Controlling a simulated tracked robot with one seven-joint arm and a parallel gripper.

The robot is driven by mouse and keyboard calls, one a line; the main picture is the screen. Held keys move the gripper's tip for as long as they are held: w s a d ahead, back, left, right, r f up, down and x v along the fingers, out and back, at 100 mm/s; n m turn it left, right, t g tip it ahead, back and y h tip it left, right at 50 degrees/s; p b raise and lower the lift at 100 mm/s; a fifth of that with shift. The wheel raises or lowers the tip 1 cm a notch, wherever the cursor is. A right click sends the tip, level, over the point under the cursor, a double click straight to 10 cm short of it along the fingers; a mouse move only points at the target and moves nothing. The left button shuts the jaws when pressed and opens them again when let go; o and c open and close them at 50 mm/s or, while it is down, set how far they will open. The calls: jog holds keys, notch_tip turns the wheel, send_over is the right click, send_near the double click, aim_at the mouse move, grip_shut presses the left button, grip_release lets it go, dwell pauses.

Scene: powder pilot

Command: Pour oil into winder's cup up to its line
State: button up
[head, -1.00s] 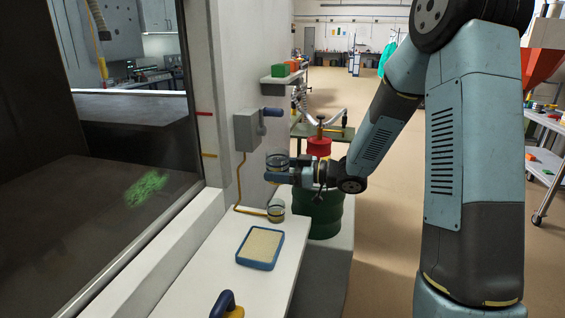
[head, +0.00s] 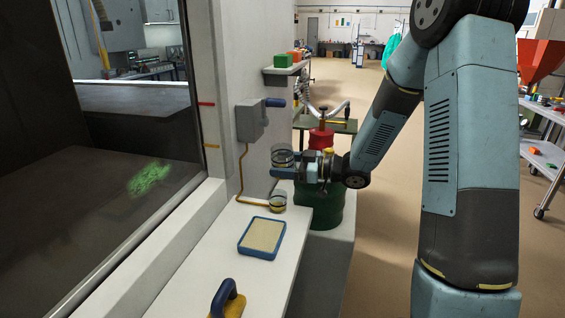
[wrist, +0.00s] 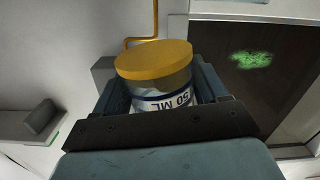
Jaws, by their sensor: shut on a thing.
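My gripper (head: 283,170) is shut on a clear measuring beaker (head: 282,157). In the wrist view the beaker (wrist: 165,85) sits between the jaws, with "50 ML" on its band and an amber round top; I cannot tell whether that is the oil surface or a lid. In the head view the beaker looks upright. The winder's cup (head: 278,203), small and glassy with some amber in it, stands below on the white ledge, apart from the beaker. A yellow-brown pipe runs to it from the grey wall box (head: 250,122). The cup's line is too small to see.
A blue-rimmed tray with a pale pad (head: 262,237) and a blue-and-yellow handled tool (head: 228,301) lie on the ledge (head: 225,262). A green drum (head: 322,208) with a red top stands behind my gripper. A window is at left.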

jog(key=shift+w+f+n, duration=0.15)
jog(key=shift+f+n, duration=0.25)
jog(key=shift+f, duration=0.35)
jog(key=shift+w+d+r+n, duration=0.1)
jog(key=shift+w+n, duration=0.1)
jog(key=shift+n, duration=0.35)
jog(key=shift+w+d+r+n, duration=0.1)
jog(key=shift+w+n, duration=0.05)
jog(key=shift+n, duration=0.4)
jog(key=shift+w+f+n, duration=0.15)
jog(key=shift+f+n, duration=0.55)
jog(key=shift+f, duration=0.05)
jog(key=n, duration=0.2)
jog(key=f+n, duration=0.1)
jog(key=shift+w+d+t, duration=0.15)
jog(key=shift+w+t, duration=0.1)
jog(key=shift+t, duration=0.05)
jog(key=shift+n, duration=0.9)
jog(key=shift+r+n, duration=0.3)
jog(key=shift+r+n, duration=0.15)
jog(key=shift+n, duration=0.45)
